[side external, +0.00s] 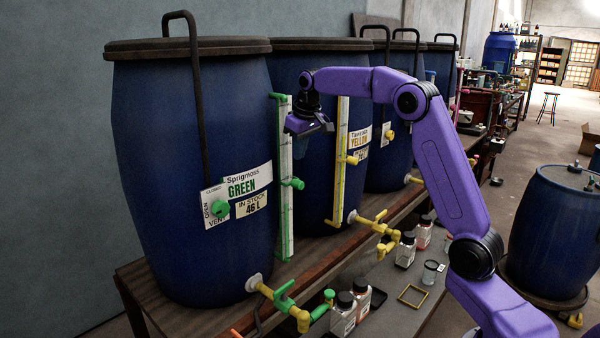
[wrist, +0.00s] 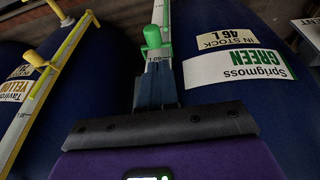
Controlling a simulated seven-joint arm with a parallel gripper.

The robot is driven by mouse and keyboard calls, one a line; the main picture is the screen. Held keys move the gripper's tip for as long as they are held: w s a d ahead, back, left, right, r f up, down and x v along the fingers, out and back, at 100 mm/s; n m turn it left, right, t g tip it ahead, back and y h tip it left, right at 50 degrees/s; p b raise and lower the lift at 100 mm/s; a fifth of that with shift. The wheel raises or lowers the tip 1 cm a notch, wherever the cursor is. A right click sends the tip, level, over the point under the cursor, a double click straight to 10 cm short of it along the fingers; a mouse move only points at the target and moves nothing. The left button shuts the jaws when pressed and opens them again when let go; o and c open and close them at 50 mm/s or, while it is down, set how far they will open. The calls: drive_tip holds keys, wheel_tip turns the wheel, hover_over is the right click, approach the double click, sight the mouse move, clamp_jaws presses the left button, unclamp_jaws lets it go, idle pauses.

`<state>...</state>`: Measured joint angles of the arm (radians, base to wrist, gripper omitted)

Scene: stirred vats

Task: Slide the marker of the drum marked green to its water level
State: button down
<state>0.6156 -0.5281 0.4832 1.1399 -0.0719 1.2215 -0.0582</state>
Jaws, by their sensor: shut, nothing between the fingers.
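The drum marked green (side external: 160,120) is the blue drum at the left. Its label (side external: 243,185) reads Sprigmoss GREEN, and a tag (side external: 252,204) reads in stock 46 L. A white scale strip with green edging (side external: 286,230) stands upright on its right side. The green marker (side external: 292,183) sits partway up this strip. In the wrist view the marker (wrist: 153,37) is just beyond my fingertips. My gripper (wrist: 155,80) is shut and empty, close to the strip. In the side view my gripper (side external: 303,140) is above the marker's height. I cannot make out a water level line.
The drum marked yellow (side external: 315,70) stands behind, with a yellow-edged strip (side external: 341,130) and yellow marker (side external: 349,159). A green vent knob (side external: 220,208) is on the green drum's front. Taps stick out below, with bottles (side external: 343,313) beneath them.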

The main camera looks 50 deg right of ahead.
sight(297, 181)
drive_tip(key=x, duration=0.4)
drive_tip(key=s+x, duration=0.1)
drive_tip(key=x, duration=0.2)
drive_tip(key=shift+d+f, duration=0.25)
drive_tip(key=shift+d, duration=0.05)
wheel_tip(297, 181, down, 7)
idle(0.5)
drive_tip(key=r, duration=0.2)
drive_tip(key=a+r, duration=0.1)
drive_tip(key=r, duration=0.1)
drive_tip(key=shift+r, duration=0.25)
drive_tip(key=d+v, duration=0.1)
drive_tip(key=v, duration=0.8)
drive_tip(key=shift+s+a, duration=0.15)
drive_tip(key=shift+a, duration=0.35)
